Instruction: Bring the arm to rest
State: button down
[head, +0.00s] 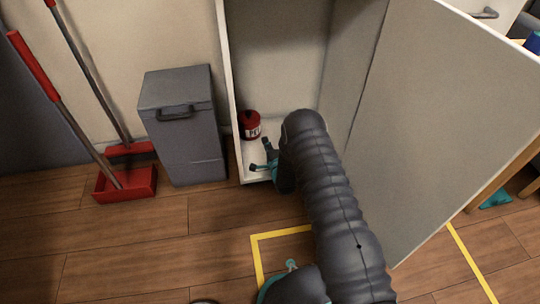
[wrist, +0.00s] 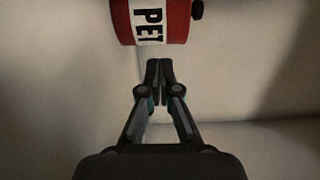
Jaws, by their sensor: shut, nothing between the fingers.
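My arm (head: 335,200) reaches forward into the open cabinet in the head view. My gripper (wrist: 160,68) is shut and empty in the wrist view, with its two fingertips together. In the head view my gripper (head: 266,155) shows partly at the cabinet's front edge, beside the end of the arm. A red can with a white lettered label (wrist: 150,22) is just beyond the fingertips, with a gap between them. The same red can stands on the cabinet floor in the head view (head: 250,124). The rest of the gripper is hidden behind my arm.
The white cabinet (head: 233,100) has its door (head: 450,110) swung open to the right. A grey bin (head: 183,135) stands left of it. A red dustpan (head: 127,184) and broom (head: 128,152) lean farther left. Yellow tape (head: 258,260) marks the wooden floor.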

jog(key=v, duration=0.6)
jog(key=shift+s+a+p, duration=0.2)
jog(key=shift+s+p, duration=0.05)
jog(key=shift+p, duration=0.1)
jog(key=shift+v, duration=0.85)
